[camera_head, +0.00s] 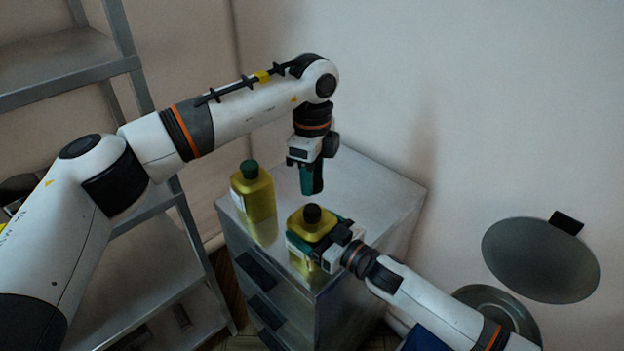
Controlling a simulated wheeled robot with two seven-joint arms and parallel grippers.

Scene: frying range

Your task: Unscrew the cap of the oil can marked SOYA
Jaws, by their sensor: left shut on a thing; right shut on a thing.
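A yellow oil can (316,228) with a black cap (312,213) stands upright at the front corner of the metal cabinet. My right gripper (322,236) is shut around its body from the right. My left gripper (312,190) points down, just above and behind the black cap, with a small gap showing between them in the picture. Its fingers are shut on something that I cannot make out. A second yellow can (257,196) with a dark green cap (250,169) stands to the left, apart from both grippers. No marking is readable on either can, so I cannot tell which is SOYA.
The metal cabinet top (370,185) is bare at the back and right. A grey shelf rack (145,265) stands at the left. At the right are a round grey lid-like disc (540,262) and another round metal rim (500,300) below it.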

